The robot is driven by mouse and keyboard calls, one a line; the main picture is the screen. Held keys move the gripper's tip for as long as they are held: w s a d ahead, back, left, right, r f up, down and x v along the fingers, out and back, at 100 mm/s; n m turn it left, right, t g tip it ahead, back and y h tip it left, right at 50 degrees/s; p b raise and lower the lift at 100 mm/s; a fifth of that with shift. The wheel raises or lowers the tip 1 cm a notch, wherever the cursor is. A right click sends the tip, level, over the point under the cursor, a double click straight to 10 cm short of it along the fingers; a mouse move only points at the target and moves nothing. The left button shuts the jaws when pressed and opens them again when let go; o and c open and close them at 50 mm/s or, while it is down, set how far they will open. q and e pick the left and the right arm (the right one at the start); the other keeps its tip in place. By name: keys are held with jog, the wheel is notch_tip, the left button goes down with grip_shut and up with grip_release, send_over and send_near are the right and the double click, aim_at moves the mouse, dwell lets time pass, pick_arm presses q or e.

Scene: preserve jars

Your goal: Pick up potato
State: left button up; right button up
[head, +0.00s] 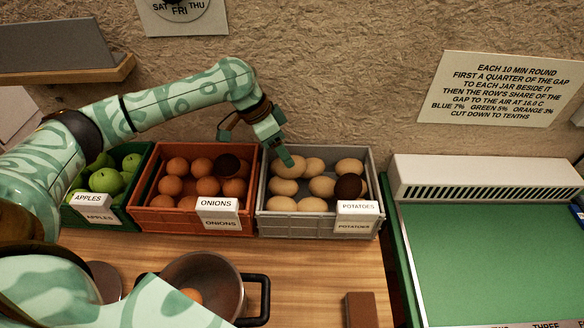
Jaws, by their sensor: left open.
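Several pale tan potatoes (322,186) lie in a grey crate (263,217) labelled POTATOES, at the middle of the head view. My left gripper (278,155) reaches in from the left, over the back left corner of the grey crate. It is open, with one finger close above or against a potato (289,167); I cannot tell if they touch. Nothing is seen held between the fingers. My right gripper is not in view.
A red crate of onions (142,217) and a green crate of apples (72,216) stand left of the grey crate. A metal pot (228,281) with black handles stands in front, holding a brownish item. A brown block (361,309) and a green board (490,260) lie to the right.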

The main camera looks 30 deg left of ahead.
aim_at(301, 167)
pick_arm(q)
jog(key=b+x, duration=0.2)
jog(key=x, duration=0.3)
jog(key=shift+a+f, duration=0.1)
jog(key=shift+s, duration=0.1)
jog(key=c, duration=0.8)
jog(key=shift+c, duration=0.2)
